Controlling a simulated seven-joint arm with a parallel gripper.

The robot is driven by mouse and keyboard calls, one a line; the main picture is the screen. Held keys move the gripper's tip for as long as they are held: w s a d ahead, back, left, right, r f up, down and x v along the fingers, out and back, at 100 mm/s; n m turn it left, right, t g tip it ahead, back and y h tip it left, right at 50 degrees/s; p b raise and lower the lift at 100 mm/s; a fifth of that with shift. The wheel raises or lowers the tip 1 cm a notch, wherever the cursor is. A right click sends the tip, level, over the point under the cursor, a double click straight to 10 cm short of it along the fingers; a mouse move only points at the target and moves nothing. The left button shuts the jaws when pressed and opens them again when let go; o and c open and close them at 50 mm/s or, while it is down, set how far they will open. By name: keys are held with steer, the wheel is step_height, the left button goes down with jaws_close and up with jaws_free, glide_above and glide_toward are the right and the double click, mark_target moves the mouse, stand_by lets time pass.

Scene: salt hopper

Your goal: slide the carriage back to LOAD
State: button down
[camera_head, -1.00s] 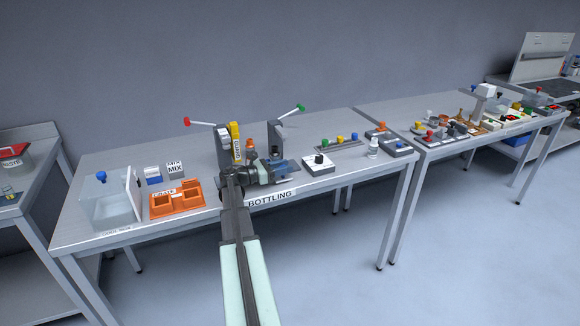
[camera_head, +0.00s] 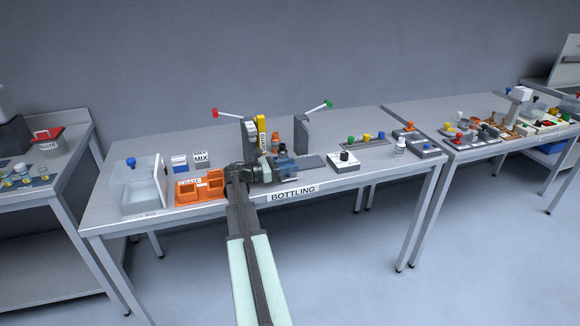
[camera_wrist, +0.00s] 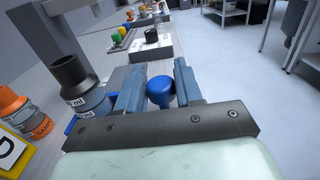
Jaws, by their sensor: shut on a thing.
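My gripper (camera_wrist: 160,92) is shut on a blue knob (camera_wrist: 161,89), which sits between its two fingers in the wrist view. The knob appears to be the carriage's handle; the carriage itself is mostly hidden by my gripper. In the head view my gripper (camera_head: 272,170) is at the front of the bottling station, with a blue part (camera_head: 283,152) just beyond it. A grey track plate (camera_head: 309,163) lies bare to its right. A dark-necked grey-blue container (camera_wrist: 80,88) stands left of the fingers in the wrist view. I cannot read a LOAD mark.
Grey posts (camera_head: 302,134) with red (camera_head: 214,112) and green (camera_head: 329,104) lever knobs stand behind. An orange-capped bottle (camera_head: 275,144) and yellow sign (camera_head: 261,128) stand between them.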

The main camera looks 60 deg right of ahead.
steer(key=c, duration=0.8)
jaws_free()
steer(key=shift+c, duration=0.2)
steer(key=shift+r, duration=5)
steer(key=shift+a, duration=0.1)
